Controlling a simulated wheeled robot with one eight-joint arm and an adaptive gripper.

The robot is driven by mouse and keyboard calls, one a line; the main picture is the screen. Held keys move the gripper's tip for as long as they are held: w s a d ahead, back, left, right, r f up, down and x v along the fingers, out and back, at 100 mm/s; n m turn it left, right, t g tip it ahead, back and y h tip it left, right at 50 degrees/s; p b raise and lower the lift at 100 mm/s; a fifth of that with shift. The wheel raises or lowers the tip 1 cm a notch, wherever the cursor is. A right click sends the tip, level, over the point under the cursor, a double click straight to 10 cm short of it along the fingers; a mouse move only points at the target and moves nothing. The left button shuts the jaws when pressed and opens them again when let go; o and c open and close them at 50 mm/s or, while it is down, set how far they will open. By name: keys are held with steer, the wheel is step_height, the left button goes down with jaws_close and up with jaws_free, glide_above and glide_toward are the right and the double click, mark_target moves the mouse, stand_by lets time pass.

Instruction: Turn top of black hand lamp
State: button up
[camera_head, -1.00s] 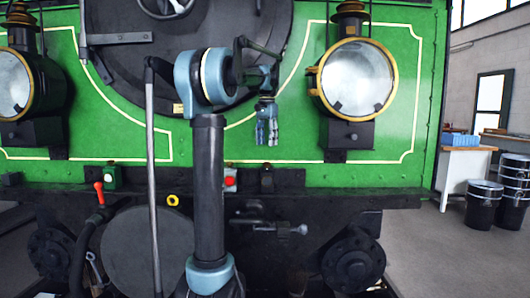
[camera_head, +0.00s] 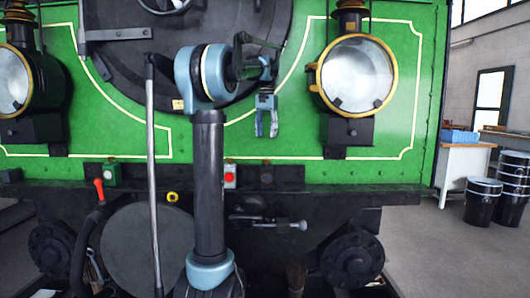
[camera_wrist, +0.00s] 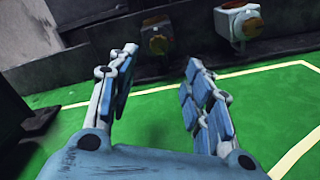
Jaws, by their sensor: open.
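The black hand lamp (camera_head: 267,174) is small and dark and stands upright on the black ledge below the green front of the engine. In the wrist view it looks dark grey with an orange-brown part (camera_wrist: 155,38) and appears upside down, ahead of the fingertips. My gripper (camera_head: 267,130) hangs fingers down above this lamp, in front of the green panel. In the wrist view my gripper (camera_wrist: 160,58) is open, with nothing between its fingers and a gap between it and the lamp.
A white lamp with a red face (camera_head: 230,175) stands left of the black one; it also shows in the wrist view (camera_wrist: 240,22). A green lamp (camera_head: 111,174) stands further left. A large brass-rimmed headlamp (camera_head: 356,76) is at the right. Black drums (camera_head: 482,202) stand on the floor.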

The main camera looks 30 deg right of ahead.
mark_target(267, 161)
step_height(267, 161, down, 4)
steer(key=n, duration=0.9)
steer(key=shift+d+r, duration=0.1)
steer(key=shift+r, duration=0.05)
steer(key=shift+f, duration=3.75)
steer(key=c, duration=1.1)
